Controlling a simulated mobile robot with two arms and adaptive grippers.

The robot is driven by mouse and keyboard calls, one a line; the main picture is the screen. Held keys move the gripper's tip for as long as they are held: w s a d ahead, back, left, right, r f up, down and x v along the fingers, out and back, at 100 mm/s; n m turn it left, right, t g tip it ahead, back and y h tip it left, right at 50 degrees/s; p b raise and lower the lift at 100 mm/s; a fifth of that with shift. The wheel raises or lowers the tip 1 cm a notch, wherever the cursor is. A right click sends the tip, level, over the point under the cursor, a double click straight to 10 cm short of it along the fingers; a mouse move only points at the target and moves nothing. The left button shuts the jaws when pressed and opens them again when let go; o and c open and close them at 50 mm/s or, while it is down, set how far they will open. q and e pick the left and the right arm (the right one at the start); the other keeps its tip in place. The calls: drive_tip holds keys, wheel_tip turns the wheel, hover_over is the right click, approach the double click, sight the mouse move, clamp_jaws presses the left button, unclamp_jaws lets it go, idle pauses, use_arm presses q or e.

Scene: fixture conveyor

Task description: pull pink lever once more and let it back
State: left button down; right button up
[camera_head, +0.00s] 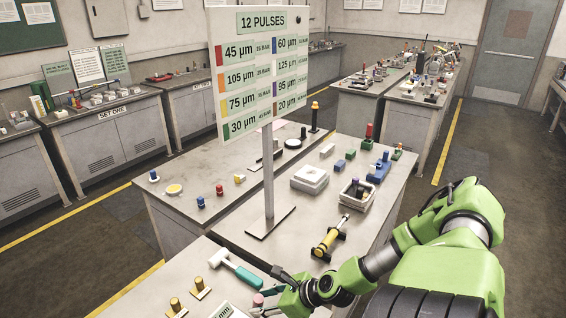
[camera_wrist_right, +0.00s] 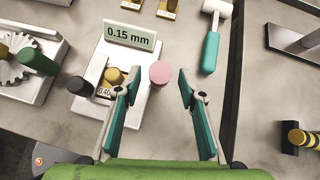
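The pink lever knob (camera_wrist_right: 160,72) shows round from above in the right wrist view, at the right edge of a pale fixture with a "0.15 mm" sign (camera_wrist_right: 129,35). In the head view the pink knob (camera_head: 258,300) is at the bottom, beside my right gripper (camera_head: 269,290). In the wrist view my right gripper (camera_wrist_right: 160,88) is open and empty, its teal fingers on either side of the knob, the left fingertip nearer. I cannot tell whether they are level with it. The lever's shaft is hidden under the knob. My left gripper is not in view.
A teal-handled hammer (camera_wrist_right: 210,45) lies right of the fixture. A geared fixture with a green handle (camera_wrist_right: 38,60) stands left. A black and a tan knob (camera_wrist_right: 114,75) sit near the left finger. A tall pulse sign (camera_head: 262,62) stands behind on the bench.

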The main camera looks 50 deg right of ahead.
drive_tip(key=v, duration=0.9)
idle(1.5)
